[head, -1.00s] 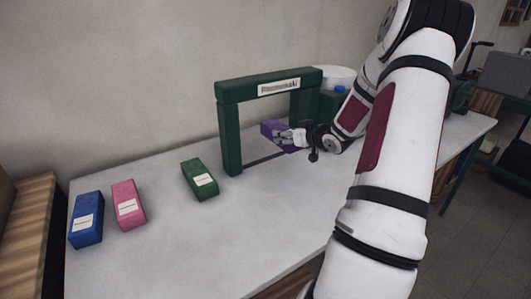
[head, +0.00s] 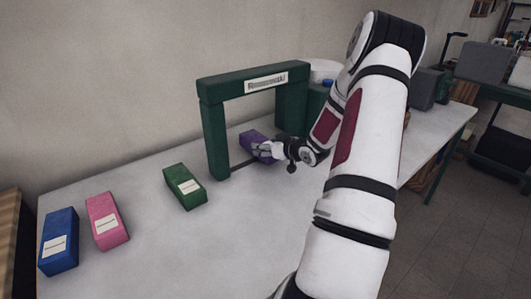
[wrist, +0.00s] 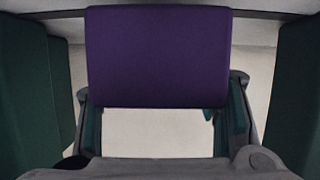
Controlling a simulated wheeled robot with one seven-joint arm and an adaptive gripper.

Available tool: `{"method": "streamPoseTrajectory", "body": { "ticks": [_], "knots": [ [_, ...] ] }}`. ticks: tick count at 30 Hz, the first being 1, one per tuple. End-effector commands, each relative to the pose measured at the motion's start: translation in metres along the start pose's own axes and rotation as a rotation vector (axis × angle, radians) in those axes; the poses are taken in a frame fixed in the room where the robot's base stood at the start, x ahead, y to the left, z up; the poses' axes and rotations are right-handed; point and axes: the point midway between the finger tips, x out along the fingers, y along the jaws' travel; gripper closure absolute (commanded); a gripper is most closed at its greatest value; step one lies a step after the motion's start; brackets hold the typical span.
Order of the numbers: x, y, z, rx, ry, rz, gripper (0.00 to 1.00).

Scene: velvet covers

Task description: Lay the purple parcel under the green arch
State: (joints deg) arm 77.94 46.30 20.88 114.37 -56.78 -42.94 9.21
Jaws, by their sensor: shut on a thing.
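The purple parcel (head: 254,140) is in the opening of the green arch (head: 213,130), between its two posts and under its labelled beam. My gripper (head: 264,151) is shut on the parcel from the front right. In the wrist view the purple parcel (wrist: 158,55) fills the upper middle, with my gripper's fingers (wrist: 163,115) at its left and right sides. Dark green surfaces of the arch (wrist: 28,95) stand at both edges, apart from the parcel. Whether the parcel's underside touches the table cannot be told.
A green parcel (head: 178,178), a pink parcel (head: 109,231) and a blue parcel (head: 60,262) lie on the table (head: 170,255) left of the arch. A white round thing (head: 323,68) is behind the arch's right post. The table's front middle is clear.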

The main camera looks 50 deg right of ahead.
Motion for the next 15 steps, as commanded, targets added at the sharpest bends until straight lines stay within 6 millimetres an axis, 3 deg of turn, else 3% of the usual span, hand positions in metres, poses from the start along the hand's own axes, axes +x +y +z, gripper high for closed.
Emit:
{"method": "streamPoseTrajectory", "body": {
  "ticks": [4,15],
  "knots": [
    [0.008,0.000,0.018,0.001,0.002,-0.001,0.83],
    [0.009,0.000,0.022,-0.001,0.002,0.000,0.83]
  ]
}}
